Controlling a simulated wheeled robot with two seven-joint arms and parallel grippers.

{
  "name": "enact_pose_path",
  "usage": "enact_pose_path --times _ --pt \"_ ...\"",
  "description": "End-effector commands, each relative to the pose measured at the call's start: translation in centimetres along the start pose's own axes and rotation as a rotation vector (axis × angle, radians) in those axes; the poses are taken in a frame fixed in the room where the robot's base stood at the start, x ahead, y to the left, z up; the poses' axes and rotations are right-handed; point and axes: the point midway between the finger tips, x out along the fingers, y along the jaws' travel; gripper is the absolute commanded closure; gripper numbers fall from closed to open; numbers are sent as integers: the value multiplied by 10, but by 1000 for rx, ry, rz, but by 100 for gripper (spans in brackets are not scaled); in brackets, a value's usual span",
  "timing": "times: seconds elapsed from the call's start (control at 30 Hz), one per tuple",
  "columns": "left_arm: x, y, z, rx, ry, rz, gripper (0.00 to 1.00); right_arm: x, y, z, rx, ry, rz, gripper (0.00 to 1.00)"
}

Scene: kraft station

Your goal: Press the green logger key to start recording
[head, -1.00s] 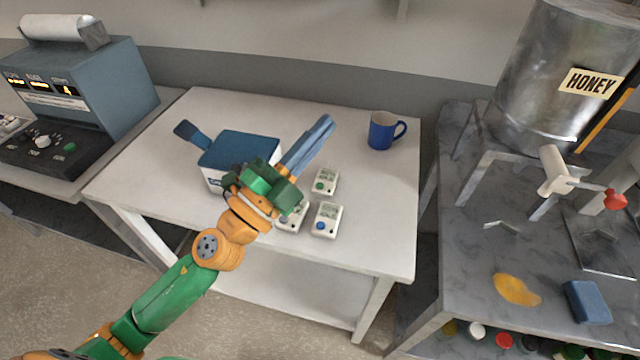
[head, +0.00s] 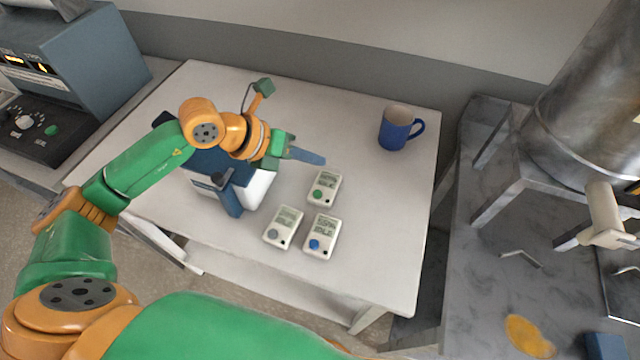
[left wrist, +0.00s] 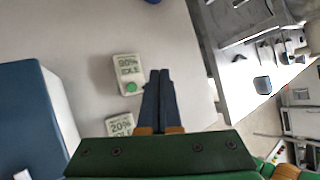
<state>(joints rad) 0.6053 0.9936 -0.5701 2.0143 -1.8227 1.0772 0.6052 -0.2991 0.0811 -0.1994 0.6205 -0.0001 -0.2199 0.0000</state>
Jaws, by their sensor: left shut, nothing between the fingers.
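Three small white loggers lie on the white table. My right gripper is out of view.
A blue-and-white box (head: 258,188) stands left of the loggers, partly behind my left arm. A blue mug (head: 395,130) stands at the back right of the table (head: 385,215). A grey bench with a metal tank (head: 590,110) is to the right; a blue console (head: 95,60) is at left.

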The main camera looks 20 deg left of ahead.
Motion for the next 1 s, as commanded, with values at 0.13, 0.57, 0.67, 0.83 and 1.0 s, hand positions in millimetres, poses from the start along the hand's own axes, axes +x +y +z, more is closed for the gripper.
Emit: enact_pose_path --times 0.13,0.57,0.67,0.83,1.0 --pt "1 0 -1 0 0 -2 100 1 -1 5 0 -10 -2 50" --pt "34 24 -25 0 1 -3 100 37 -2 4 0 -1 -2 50" --pt "45 32 -33 -1 1 -3 100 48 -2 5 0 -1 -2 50" --pt "61 43 -44 -1 0 -3 100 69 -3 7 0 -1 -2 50" --pt "63 45 -46 0 0 -3 100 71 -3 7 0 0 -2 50"
